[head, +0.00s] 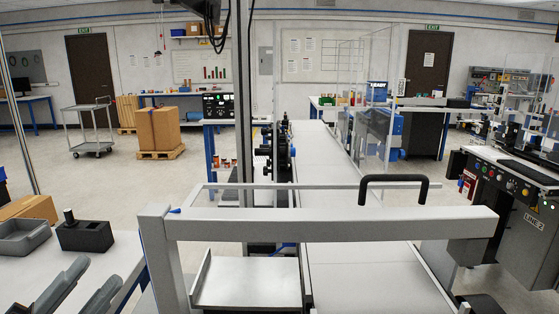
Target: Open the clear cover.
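The clear cover (300,186) appears as a thin pale frame across the white conveyor belt, in the middle of the head view. Its clear pane is hard to make out. A black bow-shaped handle (394,180) stands on the right part of this frame. My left gripper (99,271) is at the bottom left, over the white table, with its two dark grey fingers apart and nothing between them. It is well to the left of the cover and handle, touching neither. I cannot see my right gripper.
A thick grey crossbar (330,224) spans the belt in front of the handle. A grey tray (22,238) and a black block with a knob (85,236) sit on the left table (125,262). A control panel machine (510,205) stands at right.

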